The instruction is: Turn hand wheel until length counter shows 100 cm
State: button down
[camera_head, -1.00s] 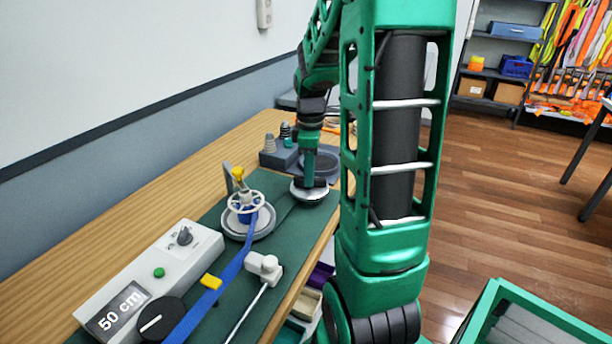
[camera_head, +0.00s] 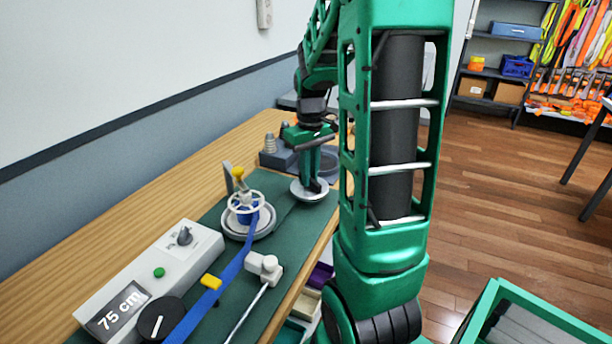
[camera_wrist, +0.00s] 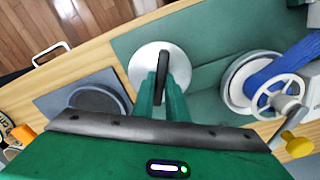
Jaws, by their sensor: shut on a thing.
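The length counter (camera_head: 122,312) on the grey console reads "75 cm". In the wrist view my two green fingers (camera_wrist: 162,88) are shut on the black bar, one on each side. A blue strap (camera_head: 225,275) runs from a reel with a white spoked wheel (camera_head: 245,202) past the console.
The console (camera_head: 200,243) has a grey knob, a green button and a black dial (camera_head: 160,320). A grey block with pegs (camera_head: 275,155) and a dark round plate (camera_wrist: 95,98) sit beyond the wheel.

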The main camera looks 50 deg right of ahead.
jog(key=shift+m, duration=1.2)
jog(key=c, duration=1.8)
grip_release()
jog(key=shift+o, duration=0.2)
jog(key=shift+r, duration=0.1)
notch_tip(320, 180, up, 10)
jog(key=shift+r, duration=0.25)
